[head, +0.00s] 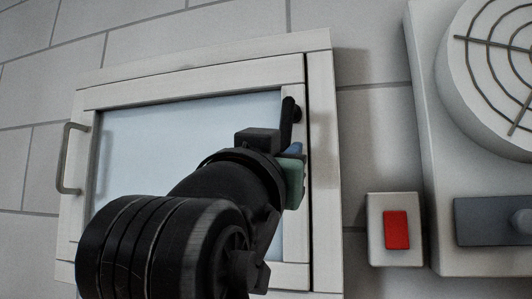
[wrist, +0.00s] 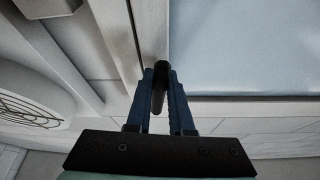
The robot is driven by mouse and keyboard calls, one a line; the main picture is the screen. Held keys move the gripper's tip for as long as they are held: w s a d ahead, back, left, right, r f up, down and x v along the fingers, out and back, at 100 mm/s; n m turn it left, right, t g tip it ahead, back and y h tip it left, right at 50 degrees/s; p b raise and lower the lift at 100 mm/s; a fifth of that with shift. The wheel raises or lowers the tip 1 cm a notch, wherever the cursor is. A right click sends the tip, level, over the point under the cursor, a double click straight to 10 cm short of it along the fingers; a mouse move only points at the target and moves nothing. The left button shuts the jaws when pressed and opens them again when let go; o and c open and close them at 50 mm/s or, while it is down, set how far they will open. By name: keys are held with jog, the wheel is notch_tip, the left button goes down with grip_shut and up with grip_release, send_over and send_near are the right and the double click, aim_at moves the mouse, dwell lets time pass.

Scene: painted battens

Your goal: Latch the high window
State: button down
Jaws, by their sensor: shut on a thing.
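The high window is a pale pane (head: 185,135) in a white sash, set in a white outer frame (head: 322,180). It looks shut or nearly so; I cannot tell exactly. A dark latch lever (head: 290,108) sits on the sash's right side, its upper end showing above my gripper (head: 295,152). In the wrist view the blue fingers of my gripper (wrist: 161,100) stand on either side of the dark lever (wrist: 160,78) and are shut on it. In the head view my arm hides the lower part of the pane and most of the fingers.
A grey pull handle (head: 67,158) is on the window's left side. To the right are a red switch (head: 396,229) on a white plate and a white unit with a round fan grille (head: 500,65). The wall (head: 50,80) is pale brick.

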jog(key=shift+s+d+f+n+y, duration=0.1)
jog(key=shift+d+n+y, duration=0.35)
jog(key=shift+n, duration=0.65)
jog(key=c, duration=0.8)
grip_release()
